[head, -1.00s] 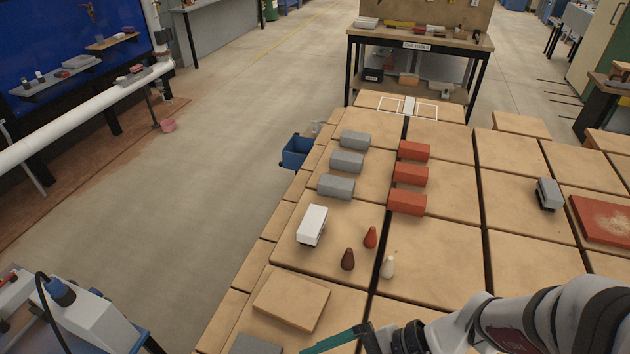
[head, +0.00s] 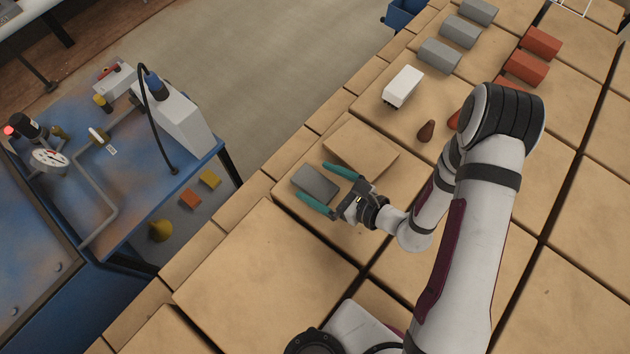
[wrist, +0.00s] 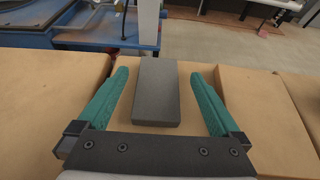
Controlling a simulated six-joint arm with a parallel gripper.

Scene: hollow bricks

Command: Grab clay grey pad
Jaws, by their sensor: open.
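The clay grey pad (head: 315,184) is a flat grey block lying on a tan brick top near the left edge of the brick surface. My gripper (head: 318,186) is open, its two teal fingers reaching toward the pad from the right. In the wrist view the pad (wrist: 157,92) lies ahead, centred between the spread fingers (wrist: 157,80). There is a gap on both sides, and neither finger appears to touch it. The pad's near end lies between the fingers and its far end reaches beyond their tips.
A thin tan slab (head: 362,149) lies just behind the pad. A white block (head: 403,87), a brown cone (head: 427,131), grey blocks (head: 460,31) and red blocks (head: 526,68) stand further back. A blue bench (head: 130,200) with equipment stands left. The near tan brick top (head: 270,275) is clear.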

